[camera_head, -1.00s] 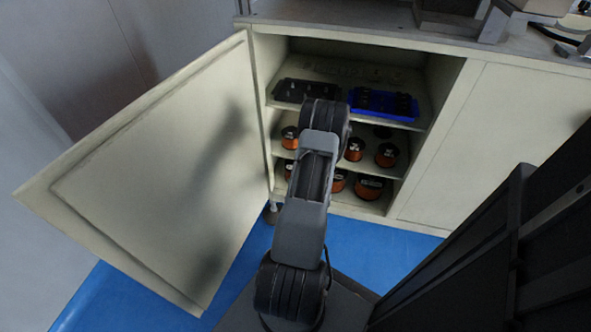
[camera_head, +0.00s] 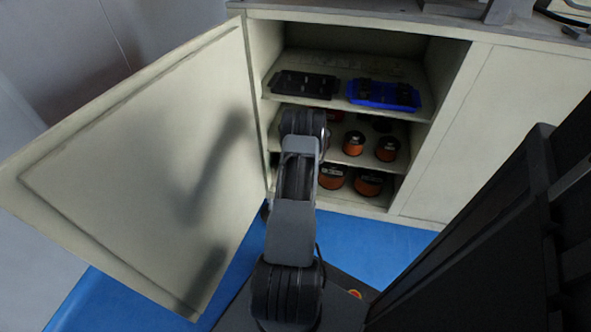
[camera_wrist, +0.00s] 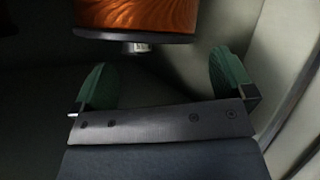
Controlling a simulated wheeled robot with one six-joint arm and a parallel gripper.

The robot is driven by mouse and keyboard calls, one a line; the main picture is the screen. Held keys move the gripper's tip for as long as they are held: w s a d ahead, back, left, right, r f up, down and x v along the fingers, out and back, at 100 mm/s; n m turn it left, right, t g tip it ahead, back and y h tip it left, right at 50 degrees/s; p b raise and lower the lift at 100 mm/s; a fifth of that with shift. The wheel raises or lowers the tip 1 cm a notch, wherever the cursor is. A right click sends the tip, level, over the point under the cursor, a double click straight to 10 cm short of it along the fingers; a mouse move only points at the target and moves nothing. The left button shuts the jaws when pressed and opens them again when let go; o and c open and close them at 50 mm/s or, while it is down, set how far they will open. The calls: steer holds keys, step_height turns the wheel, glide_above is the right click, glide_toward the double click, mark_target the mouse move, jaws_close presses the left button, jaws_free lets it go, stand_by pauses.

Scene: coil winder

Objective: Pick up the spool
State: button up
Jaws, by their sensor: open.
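In the wrist view, a copper-wound spool (camera_wrist: 140,14) with a dark flange shows at the top edge, cut off by the frame. A small light stub sticks out below its flange. My gripper (camera_wrist: 163,72) has its two green fingers wide apart with nothing between them, and the spool lies beyond the fingertips. In the head view, copper spools stand on the middle shelf (camera_head: 353,143) and on the bottom shelf (camera_head: 368,182) of the open cabinet. My arm reaches into the cabinet's left side and hides my gripper and some spools there.
The cabinet door (camera_head: 130,170) stands open at the left. The top shelf holds a black tray (camera_head: 303,84) and a blue tray (camera_head: 383,95) with dark parts. A pale wall (camera_wrist: 290,80) is close to the right finger in the wrist view.

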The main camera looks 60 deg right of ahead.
steer(key=shift+b+x, duration=0.55)
steer(key=shift+x, duration=1.15)
steer(key=shift+c, duration=0.3)
steer(key=shift+s, duration=0.1)
steer(key=c, duration=1.5)
steer(key=shift+d+r, duration=0.1)
steer(key=shift+r, duration=0.05)
